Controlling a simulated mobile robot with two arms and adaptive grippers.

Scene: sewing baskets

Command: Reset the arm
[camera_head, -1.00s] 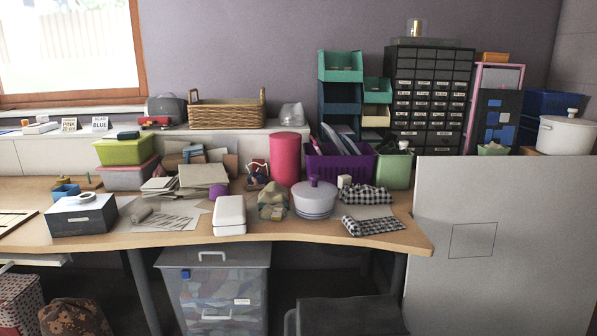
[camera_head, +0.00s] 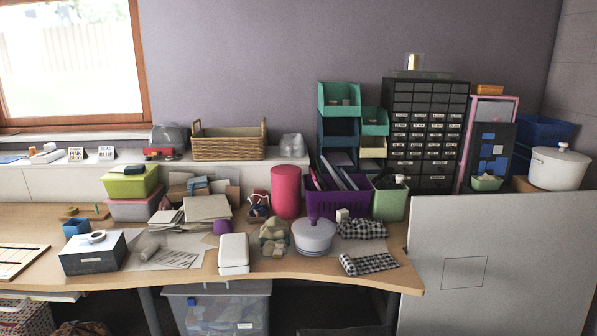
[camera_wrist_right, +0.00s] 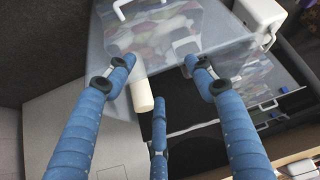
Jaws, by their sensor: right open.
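My right gripper (camera_wrist_right: 157,66) shows in the right wrist view with its blue, segmented fingers spread apart. It is open, and nothing is held between the fingers. Beyond it is a clear bin (camera_wrist_right: 180,35) with colourful contents. A pale cylinder (camera_wrist_right: 142,96) shows between the fingers; I cannot tell what it is. Neither gripper shows in the head view, and my left gripper is not in view at all.
In the head view, a wooden table (camera_head: 310,273) carries a white box (camera_head: 233,250), a lidded pot (camera_head: 313,235), checkered cloths (camera_head: 369,264) and a grey box (camera_head: 94,258). The clear bin (camera_head: 215,310) stands below. A grey panel (camera_head: 520,270) stands at the right.

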